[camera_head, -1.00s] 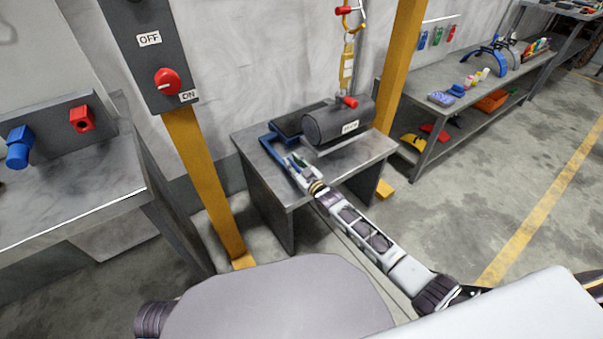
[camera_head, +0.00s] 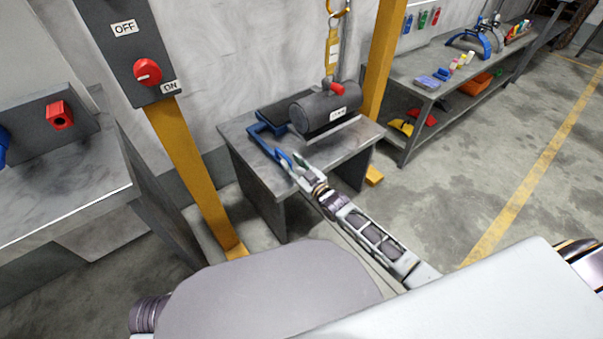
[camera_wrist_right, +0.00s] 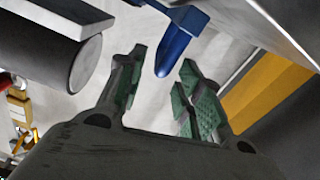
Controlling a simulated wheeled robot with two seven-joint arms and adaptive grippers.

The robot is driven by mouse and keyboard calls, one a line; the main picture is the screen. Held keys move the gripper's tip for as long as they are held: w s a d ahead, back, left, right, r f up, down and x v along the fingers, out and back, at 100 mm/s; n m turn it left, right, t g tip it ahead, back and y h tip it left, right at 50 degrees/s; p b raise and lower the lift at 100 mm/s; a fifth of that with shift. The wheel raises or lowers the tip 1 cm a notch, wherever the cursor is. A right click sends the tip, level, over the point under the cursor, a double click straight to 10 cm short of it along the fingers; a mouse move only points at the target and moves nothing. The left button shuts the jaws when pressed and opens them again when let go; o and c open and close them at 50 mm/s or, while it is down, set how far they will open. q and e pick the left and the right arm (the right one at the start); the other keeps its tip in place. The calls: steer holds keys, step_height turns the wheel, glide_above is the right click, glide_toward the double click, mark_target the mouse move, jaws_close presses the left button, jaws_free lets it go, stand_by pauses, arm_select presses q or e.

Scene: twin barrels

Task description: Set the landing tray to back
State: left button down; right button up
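The landing tray (camera_head: 281,107) looks like a dark flat plate beside and behind the dark barrel on the grey table. A blue bar handle (camera_head: 262,143) runs from it toward the table's front edge. My right gripper (camera_head: 299,166) is at the near end of this handle, over the table front. In the right wrist view the right gripper (camera_wrist_right: 163,65) is open, with green pads apart. The blue handle's end (camera_wrist_right: 175,52) shows in the gap near the fingertips; contact cannot be told. My left gripper is not in view.
The barrel (camera_head: 310,117) rests on the table (camera_head: 237,150), with a yellow tag and hook above. A yellow post with a red ON/OFF knob (camera_head: 147,72) stands left. A shelf bench (camera_head: 405,84) with small items stands right. Open floor lies to the right.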

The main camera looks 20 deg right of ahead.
steer(key=shift+v, duration=2.45)
steer(key=shift+f, duration=0.1)
